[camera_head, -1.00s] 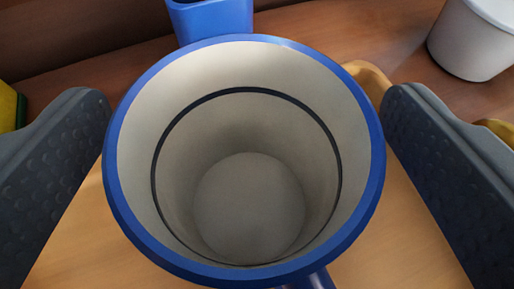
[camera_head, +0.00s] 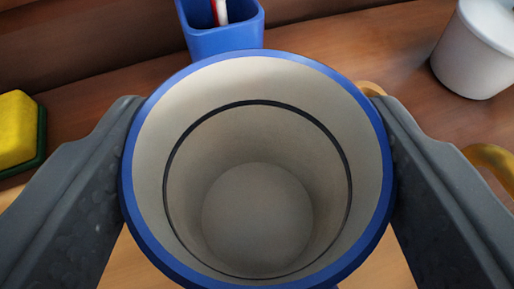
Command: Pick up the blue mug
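The blue mug (camera_head: 258,190) fills the middle of the view. I look down into its pale, empty inside, with a dark ring partway down and a blue rim. My gripper (camera_head: 260,165) has one dark finger on each side of the mug, and both fingers press against its outer wall. The mug's handle is out of sight below the frame. The mug's lower outside is hidden by its rim.
A blue container (camera_head: 222,38) with a red and white item in it stands just behind the mug. A yellow and green sponge (camera_head: 14,130) lies at left. A white pot (camera_head: 474,58) stands at back right, with a yellow curved thing (camera_head: 492,160) below it.

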